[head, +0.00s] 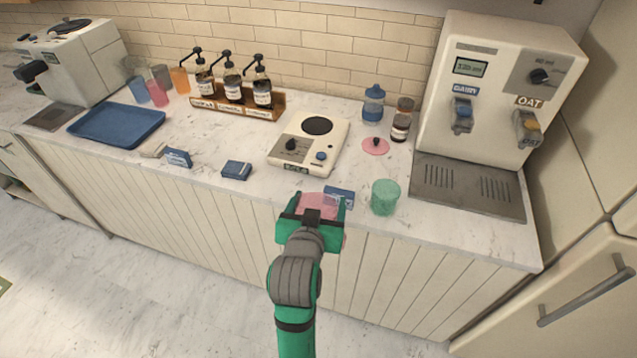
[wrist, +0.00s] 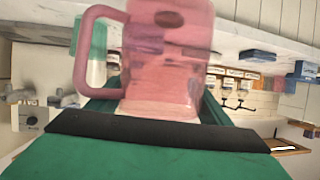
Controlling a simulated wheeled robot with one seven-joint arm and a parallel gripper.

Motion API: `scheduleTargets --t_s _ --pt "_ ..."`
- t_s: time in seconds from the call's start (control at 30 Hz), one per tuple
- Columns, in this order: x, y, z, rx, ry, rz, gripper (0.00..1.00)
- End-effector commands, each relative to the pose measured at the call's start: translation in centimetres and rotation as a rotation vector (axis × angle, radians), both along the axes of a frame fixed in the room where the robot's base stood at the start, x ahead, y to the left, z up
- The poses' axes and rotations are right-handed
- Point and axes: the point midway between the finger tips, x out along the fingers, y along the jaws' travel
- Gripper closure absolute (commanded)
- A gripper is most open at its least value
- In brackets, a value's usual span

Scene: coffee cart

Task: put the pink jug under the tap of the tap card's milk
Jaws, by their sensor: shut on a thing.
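My gripper (head: 316,205) is shut on the pink jug (head: 318,199), at the counter's front edge. The jug also fills the upper middle of the wrist view (wrist: 165,62), its handle on the left. Whether it touches the counter I cannot tell.
A green jug (head: 385,198) stands between my gripper and the drip tray. Behind it are a pink lid (head: 375,146), dark jars (head: 400,127) and a blue bottle (head: 373,104). A scale (head: 308,145) is left of them. Another blue card (head: 178,158) stands farther left.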

Motion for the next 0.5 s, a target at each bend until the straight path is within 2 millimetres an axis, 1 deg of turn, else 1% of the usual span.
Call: scheduleTargets --t_s 0.03,0.17,0.27,0.3,0.37,0.4,0.5 --pt "-0.2 -0.2 -1.7 -0.005 0.008 0.005 0.64" --pt "-0.3 0.0 -6.1 -0.005 0.009 0.030 0.64" --pt "-0.4 0.0 -10.0 -0.004 0.012 0.051 0.64" --pt "-0.4 0.1 -12.0 -0.004 0.013 0.061 0.64" --pt "-0.5 0.1 -15.2 -0.002 0.015 0.077 0.64" --pt "-0.6 0.1 -17.2 -0.001 0.014 0.088 0.64" --pt "-0.6 0.3 -21.4 0.001 0.010 0.111 0.64"
